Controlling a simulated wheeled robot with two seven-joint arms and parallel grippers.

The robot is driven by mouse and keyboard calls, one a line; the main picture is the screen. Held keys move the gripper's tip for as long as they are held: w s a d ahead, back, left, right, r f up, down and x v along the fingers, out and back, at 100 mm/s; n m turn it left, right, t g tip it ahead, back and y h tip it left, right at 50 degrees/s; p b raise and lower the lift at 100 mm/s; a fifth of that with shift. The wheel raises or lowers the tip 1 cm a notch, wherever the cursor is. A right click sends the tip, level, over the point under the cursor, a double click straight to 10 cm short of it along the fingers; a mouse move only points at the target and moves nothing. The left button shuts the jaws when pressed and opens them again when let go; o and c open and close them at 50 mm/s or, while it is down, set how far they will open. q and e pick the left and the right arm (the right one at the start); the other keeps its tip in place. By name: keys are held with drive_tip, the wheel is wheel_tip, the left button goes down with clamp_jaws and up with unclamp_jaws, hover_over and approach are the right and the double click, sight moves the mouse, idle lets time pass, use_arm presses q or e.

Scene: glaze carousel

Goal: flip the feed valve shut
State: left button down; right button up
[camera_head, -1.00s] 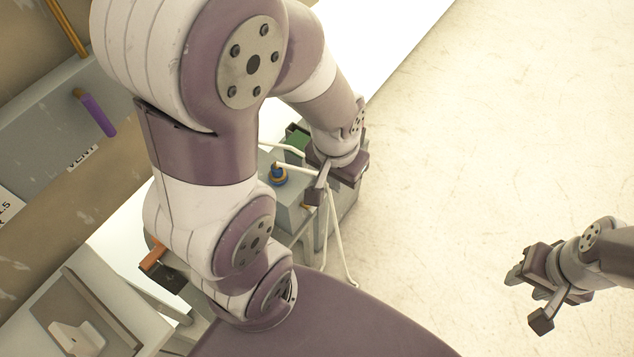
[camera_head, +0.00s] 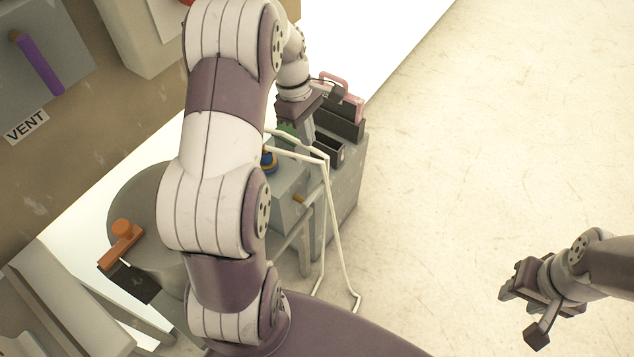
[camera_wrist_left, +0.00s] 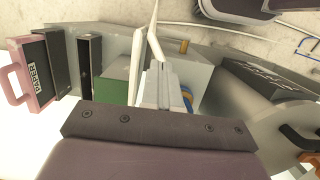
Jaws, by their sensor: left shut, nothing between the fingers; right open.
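No label naming the feed valve is readable. An orange handle (camera_head: 122,238) sits at the edge of a round grey drum at lower left; orange parts also show at the right edge of the left wrist view (camera_wrist_left: 298,138). A purple lever (camera_head: 40,65) stands on a grey panel above a VENT label (camera_head: 26,126). My left gripper (camera_head: 306,132) is over the grey bench, well right of both handles. Its fingers (camera_wrist_left: 158,85) are shut and empty, close to the green block (camera_wrist_left: 112,78). My right gripper (camera_head: 522,312) is open and empty over bare floor.
The bench holds a pink case (camera_head: 352,106), dark boxes (camera_head: 340,125) and a blue-and-yellow fitting (camera_head: 268,162). A bent white rod frame (camera_head: 335,235) rises beside it. My left arm crosses between the drum and the bench. The floor at right is clear.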

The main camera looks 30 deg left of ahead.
sight(319, 184)
use_arm(q)
drive_tip(key=d+f+b, duration=0.1)
drive_tip(key=f, duration=0.3)
drive_tip(key=d+f, duration=0.1)
drive_tip(key=f, duration=0.4)
drive_tip(key=f+b, duration=0.1)
drive_tip(key=f, duration=0.3)
drive_tip(key=shift+d+f+b, duration=0.3)
drive_tip(key=shift+d, duration=0.1)
